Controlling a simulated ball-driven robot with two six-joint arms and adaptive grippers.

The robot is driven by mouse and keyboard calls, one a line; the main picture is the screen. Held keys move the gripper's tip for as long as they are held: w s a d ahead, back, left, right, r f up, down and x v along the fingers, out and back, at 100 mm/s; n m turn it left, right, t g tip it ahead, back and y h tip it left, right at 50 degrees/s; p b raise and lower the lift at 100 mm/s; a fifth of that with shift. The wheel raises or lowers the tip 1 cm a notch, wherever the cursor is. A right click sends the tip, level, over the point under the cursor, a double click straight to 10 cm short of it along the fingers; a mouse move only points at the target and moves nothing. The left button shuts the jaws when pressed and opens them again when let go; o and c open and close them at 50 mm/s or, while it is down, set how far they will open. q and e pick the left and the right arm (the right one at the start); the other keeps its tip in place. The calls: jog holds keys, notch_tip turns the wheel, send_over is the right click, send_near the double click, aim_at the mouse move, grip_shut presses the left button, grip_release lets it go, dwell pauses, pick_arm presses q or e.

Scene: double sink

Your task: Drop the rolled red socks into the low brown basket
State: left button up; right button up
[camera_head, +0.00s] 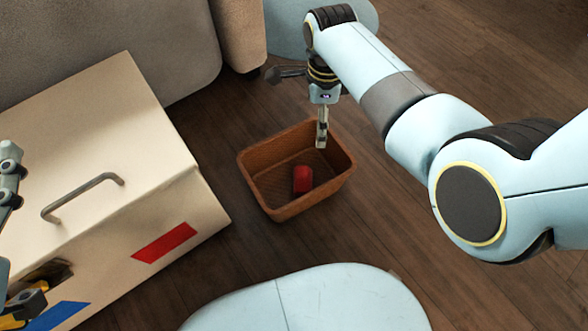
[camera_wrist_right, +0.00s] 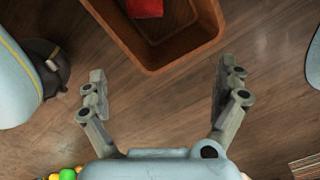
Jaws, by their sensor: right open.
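The rolled red socks (camera_head: 302,180) lie inside the low brown basket (camera_head: 276,214), on its floor near the front wall. The basket stands on the wooden floor. In the right wrist view the socks (camera_wrist_right: 145,8) show at the top edge, inside the basket (camera_wrist_right: 182,62). My right gripper (camera_head: 321,138) is above the basket's far right rim in the head view. In the wrist view its fingers (camera_wrist_right: 161,75) are spread wide with nothing between them. Part of my left gripper (camera_head: 10,180) shows at the left edge, cut off, so its fingers' opening is unclear.
A cream box (camera_head: 110,150) with a metal handle (camera_head: 82,197), a red patch (camera_head: 164,243) and a blue patch (camera_head: 56,316) stands left of the basket. A grey-brown upholstered seat (camera_head: 150,40) is behind it. Wooden floor (camera_head: 430,290) is clear at the lower right.

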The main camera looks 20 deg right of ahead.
pick_arm(q)
notch_tip(320, 180, up, 16)
jog(key=w+t+p, duration=0.1)
jog(key=p, duration=1)
jog(key=shift+f, duration=0.25)
pick_arm(e)
jog(key=d+r, duration=0.4)
jog(key=r, duration=0.5)
jog(key=d+r, duration=0.4)
jog(key=r, duration=0.5)
jog(key=shift+d+r+n, duration=0.2)
jog(key=shift+r+n, duration=0.2)
